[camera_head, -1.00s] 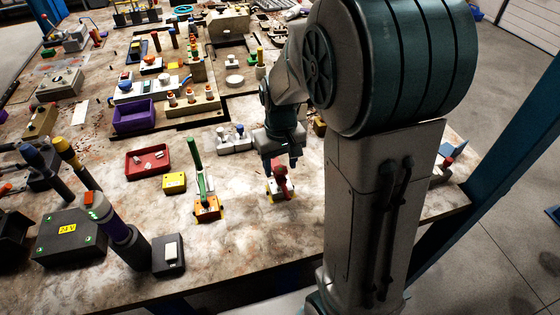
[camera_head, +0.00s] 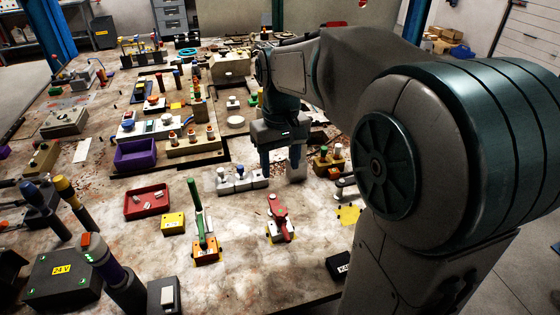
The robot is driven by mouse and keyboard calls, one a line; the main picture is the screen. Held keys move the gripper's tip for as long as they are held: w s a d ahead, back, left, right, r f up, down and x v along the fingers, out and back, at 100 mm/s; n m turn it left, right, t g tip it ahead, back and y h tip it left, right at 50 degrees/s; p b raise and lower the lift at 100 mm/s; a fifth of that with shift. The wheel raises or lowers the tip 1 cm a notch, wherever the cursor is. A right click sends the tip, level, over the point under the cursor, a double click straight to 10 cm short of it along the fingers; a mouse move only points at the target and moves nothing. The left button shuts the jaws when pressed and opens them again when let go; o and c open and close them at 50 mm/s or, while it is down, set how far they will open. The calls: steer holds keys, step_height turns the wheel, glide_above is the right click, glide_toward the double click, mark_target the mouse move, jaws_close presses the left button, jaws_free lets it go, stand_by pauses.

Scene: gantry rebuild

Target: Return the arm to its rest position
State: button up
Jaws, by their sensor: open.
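My arm reaches over the table from the right side of the picture, with its upper link raised and its forearm stretched toward the back. My gripper (camera_head: 281,164) hangs fingers down above the table, a little behind the red-handled clamp (camera_head: 279,216). Its two fingers are apart and nothing shows between them. The red-handled clamp sits on a yellow-marked spot and is clear of my gripper. My arm hides part of the table's right side.
A clamp with an upright green handle (camera_head: 198,222) stands left of the red one. A grey block with knobs (camera_head: 241,180) is close to my gripper's left. A tan block with green and white knobs (camera_head: 328,161) is to its right. A red tray (camera_head: 147,201) and purple bin (camera_head: 136,154) lie further left.

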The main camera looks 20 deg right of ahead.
stand_by(0.4)
steer(key=s+f+t, duration=0.1)
steer(key=s+f, duration=0.1)
steer(key=s, duration=0.5)
steer(key=s+f+m+t, duration=0.1)
steer(key=s+f+t, duration=0.1)
steer(key=s, duration=0.5)
steer(key=shift+s+a+f+m, duration=0.15)
steer(key=shift+f+m, duration=0.15)
steer(key=shift+f, duration=0.2)
stand_by(0.7)
